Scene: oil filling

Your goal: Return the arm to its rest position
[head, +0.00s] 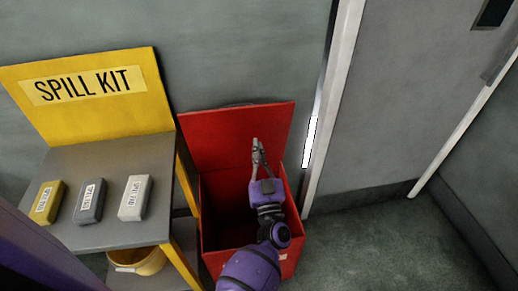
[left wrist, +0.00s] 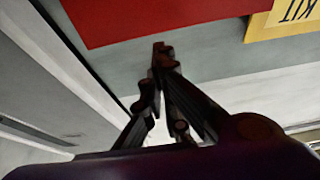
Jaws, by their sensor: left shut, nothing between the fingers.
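My left gripper (head: 257,146) is shut and empty. In the head view its arm comes up from the bottom over the open red bin (head: 222,205), with the fingers in front of the bin's raised red lid (head: 225,135). In the left wrist view the closed fingertips (left wrist: 162,48) show in the middle, and a red panel (left wrist: 150,18) lies beyond them at the top. My right gripper is in neither view.
A grey-topped table (head: 110,165) on the left holds a yellow, a dark grey and a light grey block, with a yellow SPILL KIT sign (head: 90,115) behind them. A yellow bucket (head: 142,262) sits below. A grey door (head: 395,90) stands right; the floor (head: 375,250) there is clear.

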